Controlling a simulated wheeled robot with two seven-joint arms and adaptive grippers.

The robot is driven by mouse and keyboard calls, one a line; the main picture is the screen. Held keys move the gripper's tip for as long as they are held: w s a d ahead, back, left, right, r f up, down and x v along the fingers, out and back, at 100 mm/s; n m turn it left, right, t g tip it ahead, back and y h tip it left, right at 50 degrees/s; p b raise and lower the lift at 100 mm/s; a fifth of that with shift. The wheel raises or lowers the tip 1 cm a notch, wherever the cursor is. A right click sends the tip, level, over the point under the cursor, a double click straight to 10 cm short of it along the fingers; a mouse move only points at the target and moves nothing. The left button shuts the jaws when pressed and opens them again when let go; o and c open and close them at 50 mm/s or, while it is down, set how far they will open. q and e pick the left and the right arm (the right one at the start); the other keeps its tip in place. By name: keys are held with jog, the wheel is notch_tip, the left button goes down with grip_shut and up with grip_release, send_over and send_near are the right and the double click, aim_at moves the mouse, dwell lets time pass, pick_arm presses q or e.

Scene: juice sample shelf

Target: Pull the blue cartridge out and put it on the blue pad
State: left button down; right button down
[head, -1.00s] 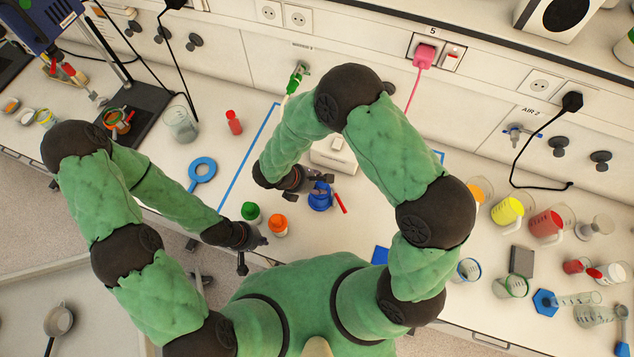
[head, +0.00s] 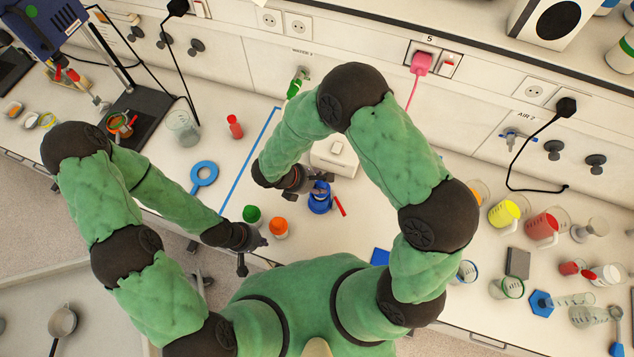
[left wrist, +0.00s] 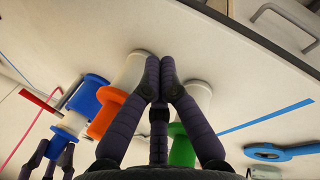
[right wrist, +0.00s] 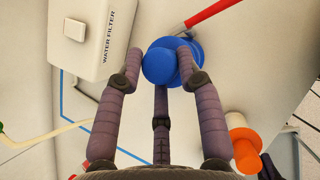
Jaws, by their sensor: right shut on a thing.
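The blue cartridge (right wrist: 160,66) has its round blue cap between the fingers of my right gripper (right wrist: 160,62). My right gripper also shows in the head view (head: 312,188), shut on the cap. In the left wrist view a white section (left wrist: 75,122) of the cartridge shows between its cap (left wrist: 60,141) and the wider blue part (left wrist: 88,94) on the bench. Whether its lower end is still inside that part is hidden. The blue pad (head: 379,257) lies to the right, partly behind my right arm. My left gripper (left wrist: 160,70) is shut and empty near the orange and green cartridges.
The orange cartridge (head: 278,228) and green cartridge (head: 252,215) stand left of the blue one. A red handle (head: 340,205) sticks out beside the blue part. The white water filter box (head: 335,158) stands behind. Several beakers and cylinders fill the right side of the bench.

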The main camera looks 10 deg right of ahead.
jog(key=shift+r+p, duration=1.55)
jog(key=shift+r, duration=1)
